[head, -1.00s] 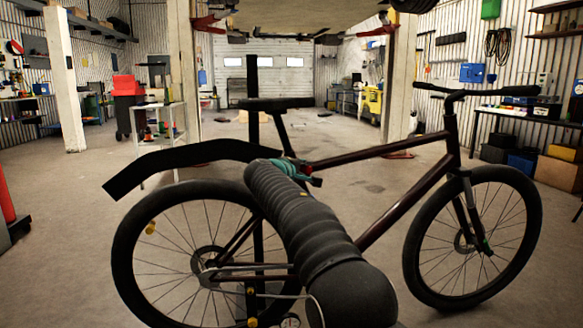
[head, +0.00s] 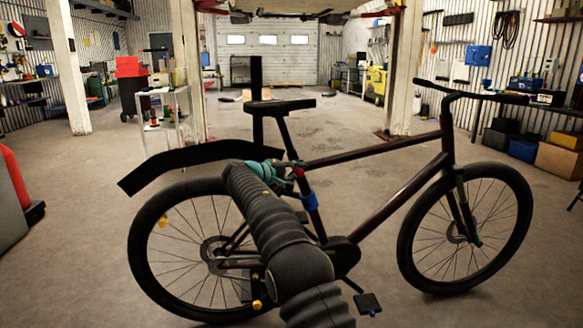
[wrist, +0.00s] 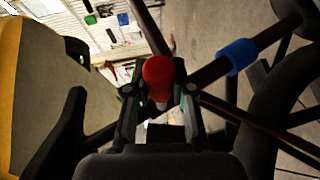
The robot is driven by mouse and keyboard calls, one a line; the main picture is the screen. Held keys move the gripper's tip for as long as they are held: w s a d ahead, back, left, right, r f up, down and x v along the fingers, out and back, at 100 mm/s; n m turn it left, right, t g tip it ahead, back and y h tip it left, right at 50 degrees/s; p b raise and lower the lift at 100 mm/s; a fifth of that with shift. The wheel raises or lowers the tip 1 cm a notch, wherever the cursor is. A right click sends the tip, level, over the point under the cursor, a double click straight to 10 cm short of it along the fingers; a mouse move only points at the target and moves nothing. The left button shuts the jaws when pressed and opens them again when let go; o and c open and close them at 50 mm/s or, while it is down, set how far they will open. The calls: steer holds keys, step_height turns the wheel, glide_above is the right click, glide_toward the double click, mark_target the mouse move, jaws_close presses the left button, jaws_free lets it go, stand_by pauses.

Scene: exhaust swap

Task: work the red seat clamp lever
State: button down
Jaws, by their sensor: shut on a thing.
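The red seat clamp lever (wrist: 158,72) shows in the wrist view as a rounded red knob between the two dark fingers of my gripper (wrist: 158,95). The fingers are shut on it, one on each side. In the head view a small red spot of the lever (head: 299,172) shows beside my gripper (head: 286,170), at the seat tube just below the frame's top joint. My arm hides part of this area. The black saddle (head: 278,106) stands above on its post.
The dark bicycle frame (head: 385,155) stands upright, with a blue band (head: 309,200) on the seat tube. A black fender (head: 190,160) arches over the rear wheel. A white shelf cart (head: 166,120) stands behind. Open concrete floor surrounds the bike.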

steer(key=shift+a, duration=0.1)
steer(key=c, duration=1)
jaws_free()
steer(key=shift+a, duration=0.1)
steer(key=shift+o, duration=0.2)
steer(key=v, duration=1.1)
steer(key=shift+s+a, duration=0.2)
steer(key=shift+s, duration=0.15)
steer(key=shift+r, duration=0.1)
